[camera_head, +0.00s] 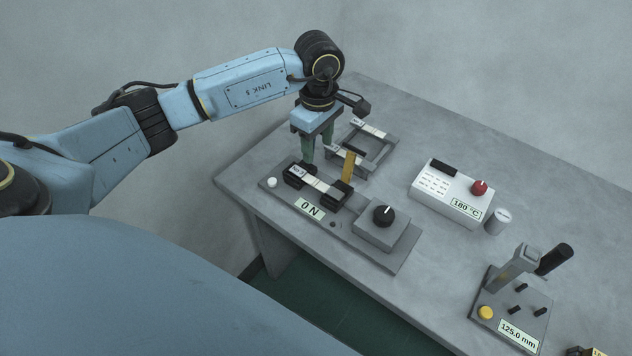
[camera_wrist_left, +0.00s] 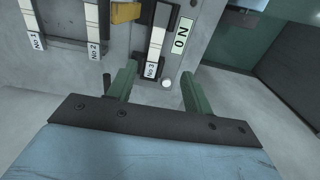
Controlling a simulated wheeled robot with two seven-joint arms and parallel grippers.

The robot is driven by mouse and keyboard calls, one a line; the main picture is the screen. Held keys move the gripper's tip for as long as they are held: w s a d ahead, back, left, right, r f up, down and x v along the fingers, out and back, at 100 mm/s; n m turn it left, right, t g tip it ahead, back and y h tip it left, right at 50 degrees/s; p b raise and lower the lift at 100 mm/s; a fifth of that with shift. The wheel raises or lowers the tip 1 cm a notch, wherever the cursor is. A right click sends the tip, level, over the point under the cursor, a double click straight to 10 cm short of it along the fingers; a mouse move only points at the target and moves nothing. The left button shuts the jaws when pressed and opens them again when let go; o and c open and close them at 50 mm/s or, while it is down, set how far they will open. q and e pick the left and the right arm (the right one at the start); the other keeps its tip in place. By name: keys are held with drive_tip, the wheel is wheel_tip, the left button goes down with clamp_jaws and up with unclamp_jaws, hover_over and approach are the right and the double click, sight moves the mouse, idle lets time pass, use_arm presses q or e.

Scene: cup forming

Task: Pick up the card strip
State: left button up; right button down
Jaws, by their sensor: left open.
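A white card strip (camera_head: 316,183) marked No 3 lies across the two black clamps of a grey tester with a "0 N" display (camera_head: 310,209). The strip also shows in the left wrist view (camera_wrist_left: 157,45). Two more strips, No 1 (camera_wrist_left: 31,20) and No 2 (camera_wrist_left: 92,22), lie across a grey rack (camera_head: 378,163) behind it. My left gripper (camera_head: 312,160) is open, its green fingers pointing down by the tester's left clamp. In the left wrist view the fingers (camera_wrist_left: 158,75) stand apart near the No 3 end, with nothing seen between them. My right gripper is out of view.
An ochre upright piece (camera_head: 348,166) stands between tester and rack. A black knob (camera_head: 384,215) is on the tester's right. To the right are a white "180 °C" box (camera_head: 445,193), a small cylinder (camera_head: 498,221) and a "125.0 mm" device (camera_head: 512,305). The table's back right is clear.

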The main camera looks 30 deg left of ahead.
use_arm(q)
hover_over(319, 183)
drive_tip(key=f, duration=0.6)
drive_tip(key=shift+s+d+f, duration=0.1)
drive_tip(key=shift+s+f, duration=0.25)
drive_tip(key=shift+f, duration=0.05)
drive_tip(key=shift+w+f, duration=0.2)
drive_tip(key=shift+f, duration=1.2)
drive_tip(key=shift+w+f, duration=0.15)
drive_tip(key=shift+f, duration=1.2)
drive_tip(key=c, duration=1.1)
drive_tip(key=shift+o, duration=0.2)
drive_tip(key=shift+r, duration=0.15)
